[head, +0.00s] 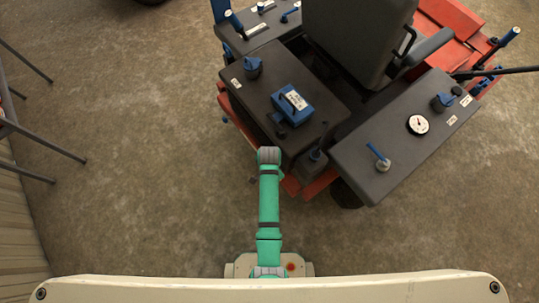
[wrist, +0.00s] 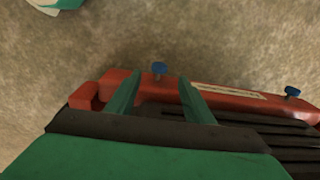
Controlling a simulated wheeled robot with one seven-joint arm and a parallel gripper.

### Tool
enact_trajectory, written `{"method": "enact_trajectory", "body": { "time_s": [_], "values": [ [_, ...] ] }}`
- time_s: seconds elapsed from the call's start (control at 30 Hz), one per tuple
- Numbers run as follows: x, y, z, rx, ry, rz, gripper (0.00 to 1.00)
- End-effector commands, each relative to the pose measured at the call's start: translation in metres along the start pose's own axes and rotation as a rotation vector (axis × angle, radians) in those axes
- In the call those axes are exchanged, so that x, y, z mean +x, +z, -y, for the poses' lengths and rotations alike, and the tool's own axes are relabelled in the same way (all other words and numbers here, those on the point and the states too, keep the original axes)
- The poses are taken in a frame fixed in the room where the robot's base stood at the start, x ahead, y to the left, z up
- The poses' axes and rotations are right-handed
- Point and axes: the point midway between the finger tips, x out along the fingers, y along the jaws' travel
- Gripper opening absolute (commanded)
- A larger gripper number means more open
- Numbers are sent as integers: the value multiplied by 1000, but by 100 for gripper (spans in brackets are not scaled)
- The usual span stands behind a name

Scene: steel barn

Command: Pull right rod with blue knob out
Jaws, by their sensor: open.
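Two blue knobs on rods show at the red front edge of the machine in the wrist view. One blue knob (wrist: 159,68) is near the middle, and the other blue knob (wrist: 292,91) is at the far right. I cannot tell for sure which one the task calls right. My gripper (wrist: 159,80) is open, with its two green fingers apart and nothing held. The middle knob appears in the gap between the fingertips; whether they are level with it is unclear. In the head view my fingers and these knobs are hidden at the machine's front edge.
The red and black machine (head: 310,125) has a dark seat (head: 355,40), a blue box (head: 293,104) and several blue-handled levers on top. A pale label (wrist: 229,94) lies on the red bar between the knobs. Bare concrete floor (head: 140,200) is clear to the left.

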Motion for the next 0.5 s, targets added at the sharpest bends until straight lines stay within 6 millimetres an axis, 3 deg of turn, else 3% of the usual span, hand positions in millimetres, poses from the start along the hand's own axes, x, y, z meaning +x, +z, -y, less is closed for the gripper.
{"method": "enact_trajectory", "body": {
  "time_s": [0.27, 0.5],
  "values": [
    [1, -6, 5, 33, 42, 29, 48],
    [36, -5, 3, 32, 44, 31, 48]
  ]
}}
